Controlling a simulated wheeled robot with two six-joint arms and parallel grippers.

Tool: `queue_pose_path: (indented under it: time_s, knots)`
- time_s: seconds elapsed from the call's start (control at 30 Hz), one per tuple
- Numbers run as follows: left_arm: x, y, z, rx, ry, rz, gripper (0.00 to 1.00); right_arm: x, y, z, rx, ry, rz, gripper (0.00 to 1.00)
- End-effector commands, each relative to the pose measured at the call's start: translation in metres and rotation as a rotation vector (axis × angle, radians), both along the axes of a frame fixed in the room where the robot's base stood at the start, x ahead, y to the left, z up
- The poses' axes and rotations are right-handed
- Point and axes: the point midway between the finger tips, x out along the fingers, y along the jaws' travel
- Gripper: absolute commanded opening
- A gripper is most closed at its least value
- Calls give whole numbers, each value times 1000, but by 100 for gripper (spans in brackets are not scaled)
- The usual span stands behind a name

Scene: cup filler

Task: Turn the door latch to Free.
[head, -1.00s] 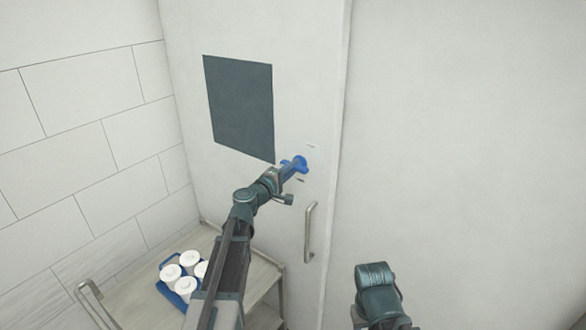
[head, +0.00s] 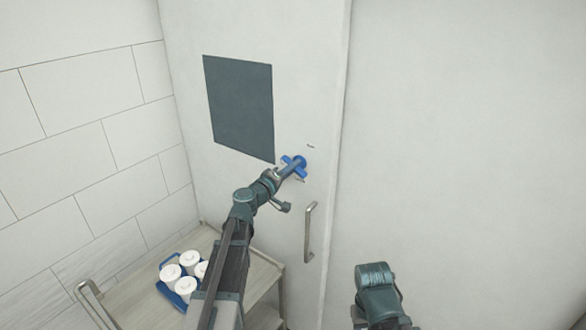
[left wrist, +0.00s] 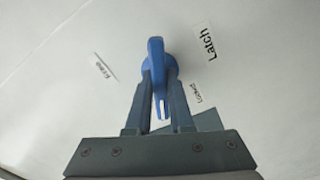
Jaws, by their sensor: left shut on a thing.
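The blue latch (head: 301,162) is on the pale door, below and right of the dark panel. My left gripper (head: 291,168) reaches it from the lower left and is shut on it. In the left wrist view the latch (left wrist: 157,52) stands between the two fingers (left wrist: 161,85), with a finger on each side of its bar. A "Latch" label (left wrist: 208,42) is at the upper right, a "Locked" label (left wrist: 196,92) right of the fingers, and a tilted small label (left wrist: 103,67), seemingly "Free", to the left. My right gripper is not in view.
A metal door handle (head: 310,231) is below the latch. A dark panel (head: 240,108) is on the door at the upper left. A cart (head: 254,275) at the lower left bears a blue tray (head: 163,289) with several white lidded cups (head: 187,288).

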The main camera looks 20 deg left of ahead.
Motion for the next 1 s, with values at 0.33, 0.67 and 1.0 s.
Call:
queue_pose_path:
  time_s: [0.33, 0.67, 1.0]
  knots:
    - [-1, 0, -1, 312, -112, -2, 0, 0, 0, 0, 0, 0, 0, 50]
    - [-1, 0, -1, 607, -219, -2, 0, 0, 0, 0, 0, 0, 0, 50]
    - [-1, 0, -1, 876, -317, -2, 0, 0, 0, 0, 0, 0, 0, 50]
